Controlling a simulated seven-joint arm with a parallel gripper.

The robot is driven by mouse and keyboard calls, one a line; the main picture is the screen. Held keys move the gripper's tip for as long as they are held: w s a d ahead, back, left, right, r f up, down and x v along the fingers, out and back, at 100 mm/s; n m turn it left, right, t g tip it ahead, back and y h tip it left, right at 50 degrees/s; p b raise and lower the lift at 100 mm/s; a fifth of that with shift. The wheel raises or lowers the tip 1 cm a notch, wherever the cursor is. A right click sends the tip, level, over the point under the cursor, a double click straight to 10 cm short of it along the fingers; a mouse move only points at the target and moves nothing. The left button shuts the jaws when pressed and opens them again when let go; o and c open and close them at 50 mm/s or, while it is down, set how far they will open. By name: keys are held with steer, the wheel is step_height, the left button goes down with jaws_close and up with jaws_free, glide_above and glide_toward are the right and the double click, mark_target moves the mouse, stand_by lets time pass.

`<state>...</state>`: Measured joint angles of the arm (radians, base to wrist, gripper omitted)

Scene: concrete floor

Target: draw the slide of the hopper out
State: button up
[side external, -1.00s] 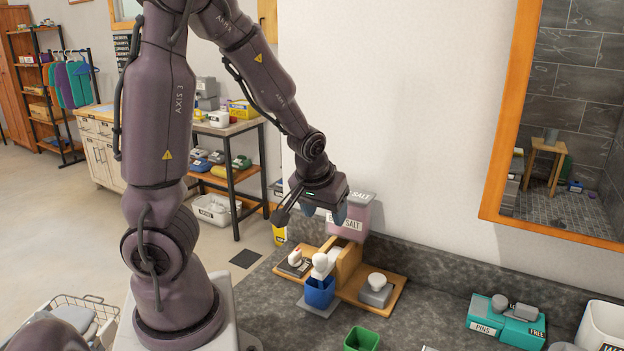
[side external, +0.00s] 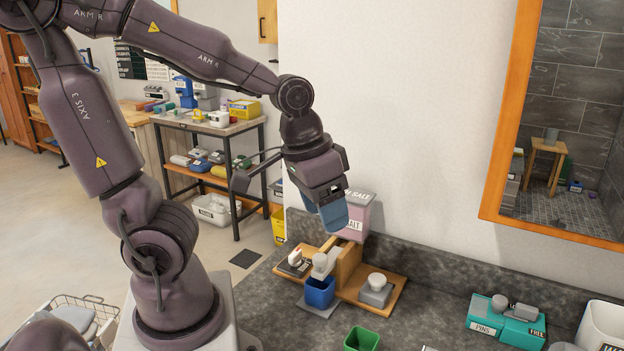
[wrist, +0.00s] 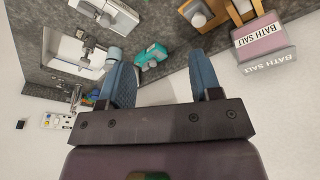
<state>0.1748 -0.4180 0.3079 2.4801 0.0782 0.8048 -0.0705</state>
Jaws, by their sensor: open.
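The hopper (side external: 354,222) is a pink box labelled bath salt, held on a wooden stand (side external: 348,262) in the side view. It also shows at the upper right of the wrist view (wrist: 265,45). A pale grey piece with a rounded end (side external: 322,264) juts from the stand above a blue cup (side external: 320,292); it looks like the slide, but I cannot be sure. My gripper (side external: 332,222) has blue fingers, is open and empty, and points down beside the hopper, above the pale piece. In the side view its fingers partly cover the hopper's left side.
A grey block with a white knob (side external: 376,285) sits on the wooden board right of the stand; another white-knobbed piece (side external: 295,260) is at left. A green cup (side external: 361,340) stands in front. A teal box (side external: 506,322) is farther right. Countertop between them is clear.

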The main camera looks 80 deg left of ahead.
steer(key=s+d+r+m+t, duration=0.1)
steer(key=s+d+r+t, duration=0.1)
steer(key=r, duration=0.4)
steer(key=shift+s+d+m+t, duration=0.3)
steer(key=shift+s+d+m, duration=0.15)
steer(key=shift+d, duration=0.35)
steer(key=shift+a+r, duration=0.1)
steer(key=shift+r, duration=0.05)
